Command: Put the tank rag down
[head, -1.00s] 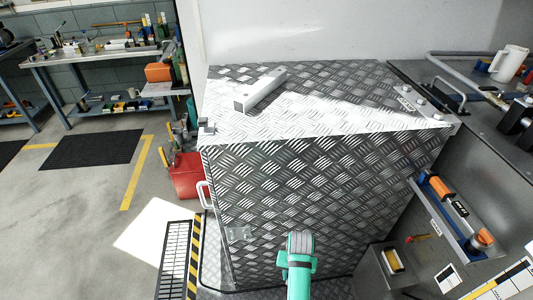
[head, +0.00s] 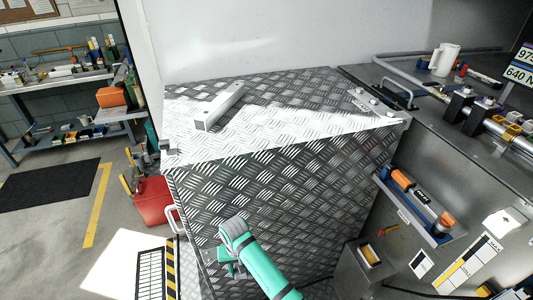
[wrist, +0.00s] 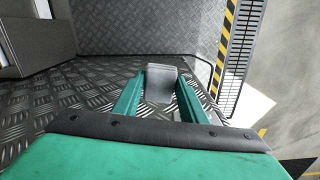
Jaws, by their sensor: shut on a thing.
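In the wrist view my gripper (wrist: 160,78) has its two teal fingers on either side of a plain grey, sheet-like piece (wrist: 158,91), which I take to be the tank rag. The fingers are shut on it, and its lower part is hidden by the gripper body. It is over a dark tread-plate floor; I cannot tell whether it touches. In the head view my teal arm (head: 262,262) is in front of the big tread-plate box (head: 270,190), with the gripper low and mostly hidden. I cannot make out the rag there.
A pale bar (head: 220,107) lies on the box top. A narrow shelf (head: 425,220) with orange-and-blue items is at the right. A grey bin (head: 352,275) stands below it.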

